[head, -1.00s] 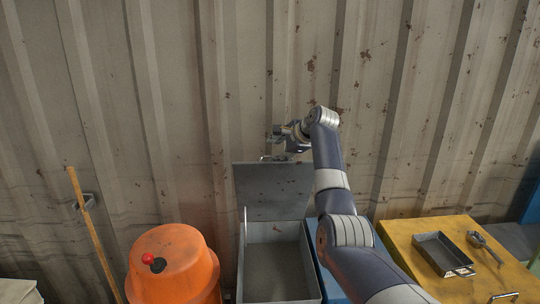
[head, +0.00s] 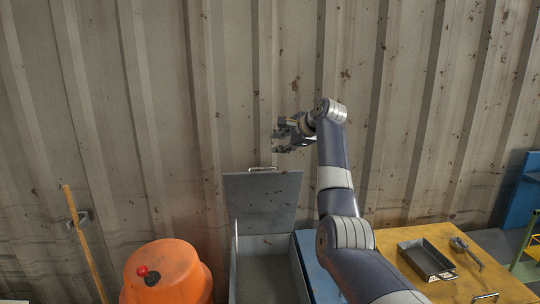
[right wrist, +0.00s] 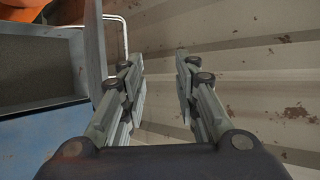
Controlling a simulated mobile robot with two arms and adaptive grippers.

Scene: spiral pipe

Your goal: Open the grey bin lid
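The grey bin (head: 268,278) stands against the wall with its lid (head: 262,203) raised upright, so its inside is exposed. The lid has a thin metal handle (head: 262,169) along its top edge. My right gripper (head: 280,140) is above and slightly right of the handle, apart from it. In the right wrist view the two fingers of my right gripper (right wrist: 160,85) are spread with nothing between them. The lid's edge (right wrist: 95,50) and handle (right wrist: 124,35) show left of the fingers there. My left gripper is not in view.
An orange barrel (head: 168,275) with a red knob stands left of the bin. A blue box (head: 318,270) is right of it. A yellow table (head: 480,250) carries a metal tray (head: 426,260). The corrugated wall (head: 180,120) is close behind.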

